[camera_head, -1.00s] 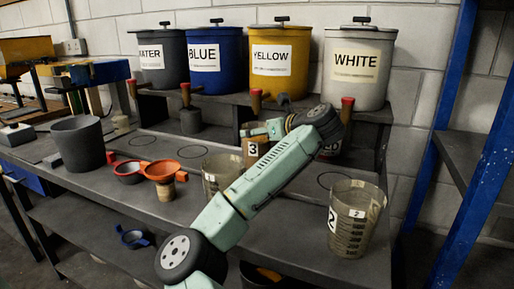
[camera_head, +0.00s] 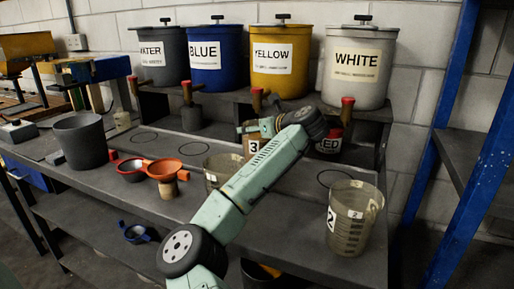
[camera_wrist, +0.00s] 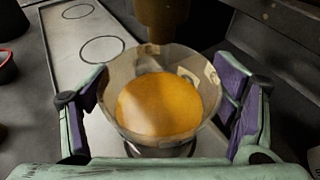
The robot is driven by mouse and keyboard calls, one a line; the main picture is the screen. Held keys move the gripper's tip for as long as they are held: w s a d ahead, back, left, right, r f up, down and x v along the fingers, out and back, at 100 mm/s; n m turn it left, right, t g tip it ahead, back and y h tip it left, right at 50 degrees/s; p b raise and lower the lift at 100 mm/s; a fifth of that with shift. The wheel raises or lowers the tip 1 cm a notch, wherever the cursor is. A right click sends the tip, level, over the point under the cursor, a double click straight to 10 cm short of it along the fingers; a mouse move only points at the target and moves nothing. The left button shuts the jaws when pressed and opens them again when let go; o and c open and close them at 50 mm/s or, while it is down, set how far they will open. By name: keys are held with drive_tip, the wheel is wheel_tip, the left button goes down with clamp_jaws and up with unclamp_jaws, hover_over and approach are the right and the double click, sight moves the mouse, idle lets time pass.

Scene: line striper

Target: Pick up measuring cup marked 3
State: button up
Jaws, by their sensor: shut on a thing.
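The measuring cup marked 3 (camera_head: 254,149) stands upright on the bench below the yellow bucket's tap, partly hidden by my arm. In the wrist view the cup (camera_wrist: 124,75) is clear-walled and holds yellow-orange liquid. My gripper (camera_wrist: 160,105) is shut around it, with purple-padded fingers on its left and right sides. In the head view my gripper (camera_head: 259,128) is small and partly hidden behind my wrist. I cannot tell whether the cup's base touches the surface.
The yellow bucket's tap (camera_wrist: 162,18) hangs just over the cup's far rim. A cup marked 2 (camera_head: 352,225) stands at right. Another clear cup (camera_head: 217,172) is partly behind my arm. Orange funnels (camera_head: 164,170) sit at left.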

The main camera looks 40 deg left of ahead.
drive_tip(key=c, duration=1.2)
drive_tip(key=shift+r, duration=0.1)
drive_tip(key=shift+c, duration=0.4)
drive_tip(key=shift+r, duration=0.15)
